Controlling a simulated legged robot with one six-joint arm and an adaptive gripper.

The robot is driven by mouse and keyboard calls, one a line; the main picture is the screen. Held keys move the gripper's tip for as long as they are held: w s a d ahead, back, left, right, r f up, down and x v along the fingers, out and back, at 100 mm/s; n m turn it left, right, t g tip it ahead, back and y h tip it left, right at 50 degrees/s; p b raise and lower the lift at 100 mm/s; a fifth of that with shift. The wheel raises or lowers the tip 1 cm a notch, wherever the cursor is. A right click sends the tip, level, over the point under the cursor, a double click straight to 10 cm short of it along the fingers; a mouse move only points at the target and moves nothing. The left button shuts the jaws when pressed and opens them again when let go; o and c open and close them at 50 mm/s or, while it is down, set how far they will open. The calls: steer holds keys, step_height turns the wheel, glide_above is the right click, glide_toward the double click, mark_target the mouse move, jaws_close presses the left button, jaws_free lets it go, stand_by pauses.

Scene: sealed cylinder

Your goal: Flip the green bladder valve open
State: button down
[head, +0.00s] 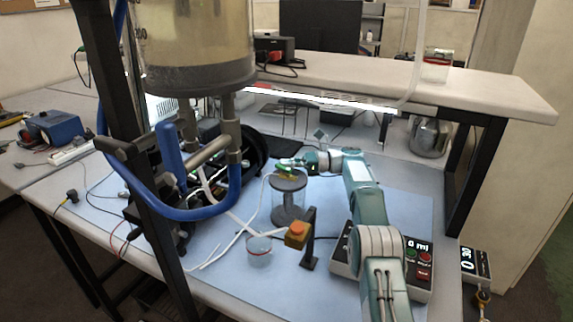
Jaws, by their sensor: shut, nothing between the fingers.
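The green valve (285,170) is small and sits on top of a clear cylinder with a grey lid (289,184), near the middle of the head view. My teal arm reaches in from the lower right and bends left at the back. My gripper (303,163) is at the arm's end, just right of and close beside the green valve. It is shut, with nothing seen held in it. The fingertips are very small here, and I cannot tell whether they touch the valve or which way its handle is turned.
A large clear tank (197,45) hangs at upper left with a thick blue hose (185,210). An orange button on a post (297,233) and a small cup (259,250) stand in front. A control box with a display (417,260) is at right. Thin tubes cross the blue mat.

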steer(key=shift+d, duration=0.1)
steer(key=shift+d, duration=0.25)
steer(key=shift+t, duration=0.4)
steer(key=shift+s+d+m+t, duration=0.1)
steer(key=shift+d+m+t, duration=0.1)
steer(key=shift+m+t, duration=0.5)
steer(key=shift+d+m+t, duration=0.2)
steer(key=shift+m+t, duration=0.4)
steer(key=shift+t, duration=0.2)
steer(key=shift+s+d+t+h, duration=0.1)
steer(key=shift+t+h, duration=0.2)
steer(key=shift+t, duration=0.2)
